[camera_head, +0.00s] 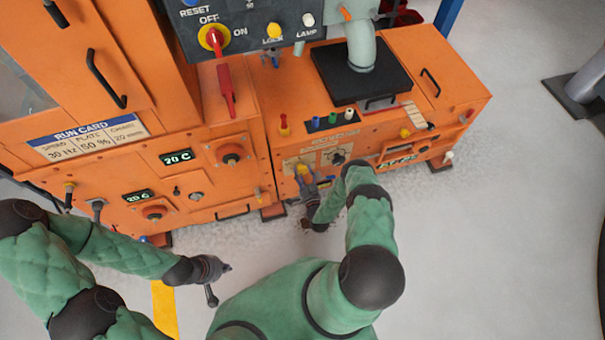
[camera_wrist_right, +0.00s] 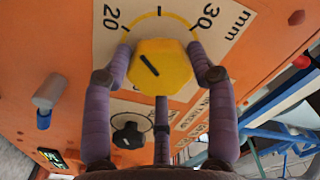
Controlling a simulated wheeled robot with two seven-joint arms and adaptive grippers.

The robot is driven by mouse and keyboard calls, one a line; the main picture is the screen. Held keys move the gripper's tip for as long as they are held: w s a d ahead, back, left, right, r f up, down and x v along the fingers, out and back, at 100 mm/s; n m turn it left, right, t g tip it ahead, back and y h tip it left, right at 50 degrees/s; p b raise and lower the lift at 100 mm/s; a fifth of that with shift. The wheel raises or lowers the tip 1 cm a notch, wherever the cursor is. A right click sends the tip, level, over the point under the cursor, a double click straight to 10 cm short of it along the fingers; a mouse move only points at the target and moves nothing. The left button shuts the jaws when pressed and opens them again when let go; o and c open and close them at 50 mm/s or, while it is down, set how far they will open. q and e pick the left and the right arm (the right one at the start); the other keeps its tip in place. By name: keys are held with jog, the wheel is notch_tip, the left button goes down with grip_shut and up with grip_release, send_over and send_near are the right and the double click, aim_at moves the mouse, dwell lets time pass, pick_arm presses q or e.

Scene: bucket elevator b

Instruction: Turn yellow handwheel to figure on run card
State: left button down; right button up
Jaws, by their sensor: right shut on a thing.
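My right gripper (camera_wrist_right: 163,68) is shut on the handwheel, one finger on each side. The run card (camera_head: 88,138) reads 30 Hz, 50 % and 20 mm; its third heading is too small to read surely. My left gripper (camera_head: 222,284) is open and empty, low over the floor, away from the machine.
A black knob (camera_wrist_right: 129,132) and a grey lever (camera_wrist_right: 47,97) are close to the handwheel. A control box (camera_head: 250,25) with a red and yellow switch overhangs the cabinet. Red knobs (camera_head: 231,154) stick out from the panel to the left. The grey floor (camera_head: 500,240) on the right is clear.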

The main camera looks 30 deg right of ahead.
jog(key=shift+n, duration=1.7)
jog(key=o, duration=1.1)
jog(key=v, duration=1.2)
jog(key=shift+f, duration=0.1)
